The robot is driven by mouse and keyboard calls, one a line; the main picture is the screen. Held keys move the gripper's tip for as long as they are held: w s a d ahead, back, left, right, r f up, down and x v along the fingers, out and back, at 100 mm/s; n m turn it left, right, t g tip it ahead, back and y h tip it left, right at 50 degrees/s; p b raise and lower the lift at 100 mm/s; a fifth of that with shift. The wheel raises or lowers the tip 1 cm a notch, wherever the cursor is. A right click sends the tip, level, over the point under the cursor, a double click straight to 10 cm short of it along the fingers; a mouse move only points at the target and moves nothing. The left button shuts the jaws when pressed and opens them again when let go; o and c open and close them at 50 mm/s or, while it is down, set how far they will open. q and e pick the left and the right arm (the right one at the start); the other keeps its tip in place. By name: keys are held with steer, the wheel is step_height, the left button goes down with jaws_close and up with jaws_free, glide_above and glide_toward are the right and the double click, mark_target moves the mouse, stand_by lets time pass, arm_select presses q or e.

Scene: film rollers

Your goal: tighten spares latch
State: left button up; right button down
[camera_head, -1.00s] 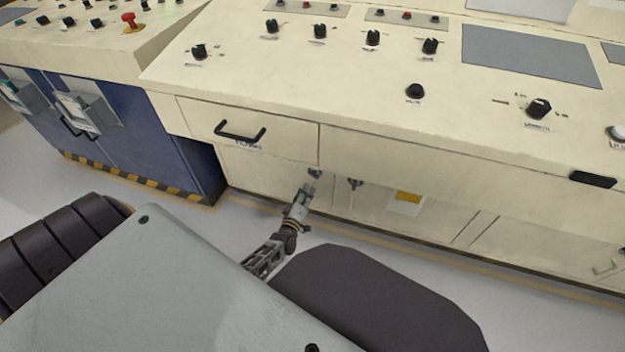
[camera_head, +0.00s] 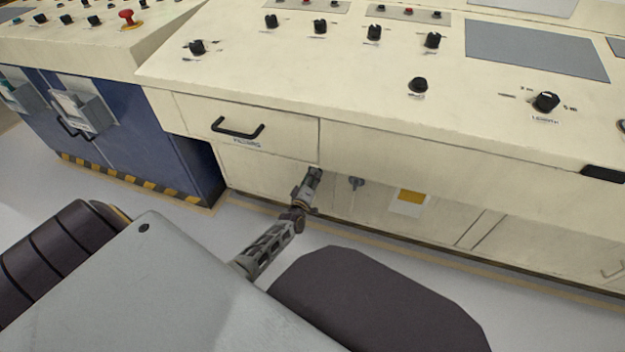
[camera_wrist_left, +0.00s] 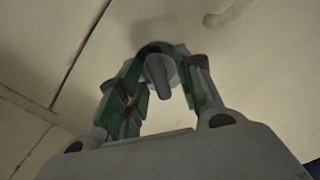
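My left gripper (camera_head: 314,175) is at the lower cabinet front, below the drawer with the black handle. In the left wrist view its two green-padded fingers (camera_wrist_left: 168,70) stand apart, one on each side of a small grey latch knob (camera_wrist_left: 160,75) on the cream panel. The knob's lever points down between the fingers. I cannot tell whether either finger touches it. In the head view my gripper hides this latch. A second, similar grey latch (camera_head: 356,183) shows just to its right. My right gripper is not in view.
The cream console (camera_head: 300,80) with several knobs overhangs the doors. The drawer handle (camera_head: 237,128) is above left of my gripper. A yellow-and-white label (camera_head: 410,200) is to the right. A blue cabinet (camera_head: 150,150) with a striped base stands at left.

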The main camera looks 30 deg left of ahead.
arm_select(q)
steer(key=shift+w, duration=0.15)
jaws_close()
